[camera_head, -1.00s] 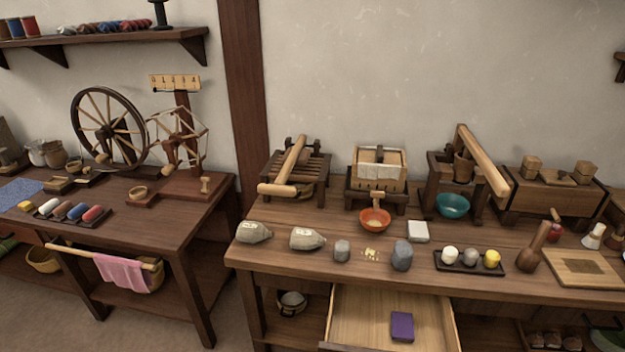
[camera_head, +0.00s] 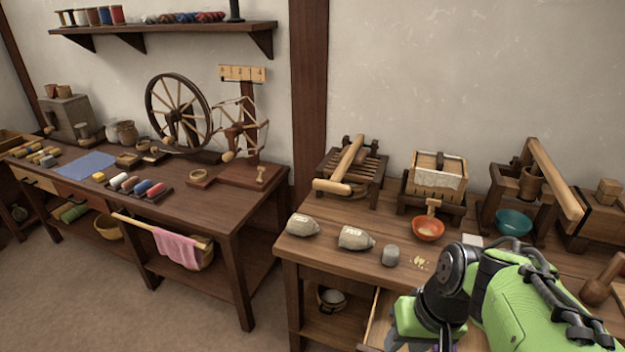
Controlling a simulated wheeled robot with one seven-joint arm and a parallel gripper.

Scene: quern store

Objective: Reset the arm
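My green and black arm (camera_head: 520,300) reaches in from the lower right, in front of the right-hand table. Its jointed end bends down toward the open drawer (camera_head: 378,318), and the lowest part is cut off by the bottom edge. No gripper fingers can be made out, so I cannot see whether they hold anything. The arm hides much of the drawer and the table's front right; only a sliver of purple shows in the drawer below the arm.
The right-hand table (camera_head: 300,251) bears two grey sacks, a grey weight (camera_head: 390,256), an orange bowl (camera_head: 428,229), a teal bowl (camera_head: 513,222) and wooden presses. A spinning wheel (camera_head: 178,112) stands on the left table (camera_head: 225,212). Open floor (camera_head: 90,300) lies at the lower left.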

